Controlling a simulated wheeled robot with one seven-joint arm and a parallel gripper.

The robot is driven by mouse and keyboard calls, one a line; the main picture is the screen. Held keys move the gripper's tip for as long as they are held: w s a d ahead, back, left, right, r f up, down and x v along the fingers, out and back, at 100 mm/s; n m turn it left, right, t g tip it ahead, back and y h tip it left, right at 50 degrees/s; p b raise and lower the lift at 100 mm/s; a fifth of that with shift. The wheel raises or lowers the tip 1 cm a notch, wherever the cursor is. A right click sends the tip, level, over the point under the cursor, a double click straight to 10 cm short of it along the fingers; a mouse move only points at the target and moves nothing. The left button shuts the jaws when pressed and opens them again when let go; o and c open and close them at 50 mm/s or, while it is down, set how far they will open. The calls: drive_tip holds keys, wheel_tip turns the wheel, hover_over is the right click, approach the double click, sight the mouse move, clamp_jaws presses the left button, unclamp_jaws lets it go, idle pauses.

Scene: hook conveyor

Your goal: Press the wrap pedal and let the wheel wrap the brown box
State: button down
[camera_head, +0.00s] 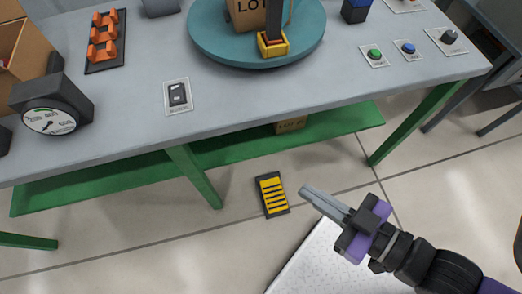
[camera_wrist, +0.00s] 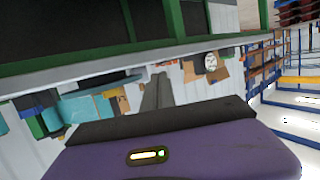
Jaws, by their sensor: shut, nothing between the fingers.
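The wrap pedal (camera_head: 271,194), black with yellow stripes, lies on the floor in front of the table. The brown box (camera_head: 262,14), marked LOT, stands on the teal wheel (camera_head: 215,40) on the table; its top is cut off by the picture edge. A dark upright post with a yellow and red foot (camera_head: 273,44) stands in front of the box. My gripper (camera_head: 304,191) is shut and empty, its fingers pointing left, just right of the pedal in the head view and apart from it. In the wrist view its fingers (camera_wrist: 157,92) are together; the pedal cannot be made out there.
The grey table (camera_head: 130,130) has green legs and a green lower shelf (camera_head: 330,122) above the pedal. A gauge (camera_head: 50,117), a switch plate (camera_head: 177,95), a green button (camera_head: 374,54) and a blue button (camera_head: 407,48) are on top. A white dotted mat (camera_head: 315,265) lies below my gripper.

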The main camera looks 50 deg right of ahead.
idle(0.3)
drive_tip(key=m+g+h+b, duration=0.3)
drive_tip(key=m+g+b, duration=0.4)
drive_tip(key=m+b, duration=2.35)
hover_over(270, 179)
drive_tip(key=p, duration=0.1)
wheel_tip(270, 179, down, 68)
drive_tip(key=shift+w+m, duration=0.2)
drive_tip(key=shift+m, duration=0.35)
drive_tip(key=f+b, duration=0.2)
drive_tip(key=f, duration=0.1)
drive_tip(key=f+b, duration=0.2)
drive_tip(key=b, duration=0.1)
drive_tip(key=f+b, duration=0.3)
drive_tip(key=shift+s+a+f, duration=0.1)
drive_tip(key=shift+s+f, duration=0.15)
drive_tip(key=shift+f, duration=0.1)
